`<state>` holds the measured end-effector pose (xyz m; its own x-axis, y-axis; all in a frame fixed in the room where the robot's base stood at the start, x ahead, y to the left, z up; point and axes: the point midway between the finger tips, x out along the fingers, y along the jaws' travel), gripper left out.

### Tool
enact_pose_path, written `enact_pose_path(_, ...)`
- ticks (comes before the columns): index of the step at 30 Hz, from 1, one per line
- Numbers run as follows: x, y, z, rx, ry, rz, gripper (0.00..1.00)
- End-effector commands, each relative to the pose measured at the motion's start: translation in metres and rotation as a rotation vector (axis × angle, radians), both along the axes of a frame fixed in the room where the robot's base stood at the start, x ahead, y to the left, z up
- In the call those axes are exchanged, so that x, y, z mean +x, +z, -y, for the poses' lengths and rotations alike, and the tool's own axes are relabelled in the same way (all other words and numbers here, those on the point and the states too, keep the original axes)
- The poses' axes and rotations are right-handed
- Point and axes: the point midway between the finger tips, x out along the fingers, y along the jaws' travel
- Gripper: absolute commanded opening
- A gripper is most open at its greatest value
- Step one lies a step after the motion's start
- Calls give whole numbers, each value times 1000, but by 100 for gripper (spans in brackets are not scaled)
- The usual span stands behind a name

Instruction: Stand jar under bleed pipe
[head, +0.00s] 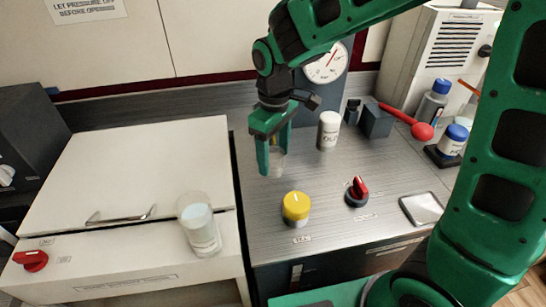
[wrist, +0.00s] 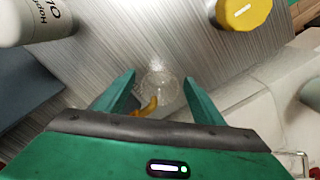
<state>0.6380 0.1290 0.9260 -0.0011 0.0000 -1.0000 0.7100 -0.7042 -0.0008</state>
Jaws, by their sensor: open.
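A small clear jar (head: 278,161) shows at the fingers of my gripper (head: 270,165), partly hidden by them in the head view. In the wrist view the clear round jar (wrist: 160,86) lies between the two spread fingertips (wrist: 160,79) over the metal counter. A curved brass-yellow pipe end (wrist: 146,106) shows between the fingers, overlapping the jar's near edge in the picture. My gripper is open; I cannot tell whether a finger touches the jar. The jar's base is not clearly seen.
A yellow-topped knob (head: 296,207) and a red knob (head: 357,192) stand on the counter. A white bottle (head: 328,130) and a gauge (head: 326,65) are behind. A clear beaker with pale liquid (head: 199,225) stands left, at the white cabinet's front.

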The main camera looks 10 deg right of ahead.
Motion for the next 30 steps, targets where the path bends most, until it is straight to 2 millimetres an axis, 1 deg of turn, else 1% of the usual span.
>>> enact_pose_path(1,1,9,0,2,0,4,62)
enact_pose_path(9,1,63,0,1,0,4,62)
enact_pose_path(12,0,81,0,1,0,3,62)
enact_pose_path(15,1,94,0,1,0,2,62)
enact_pose_path(21,0,106,0,1,0,1,62)
enact_pose_path(27,0,108,0,0,-1,0,62)
enact_pose_path(29,0,108,4,-1,-11,1,62)
enact_pose_path(30,-1,108,11,-1,-30,1,62)
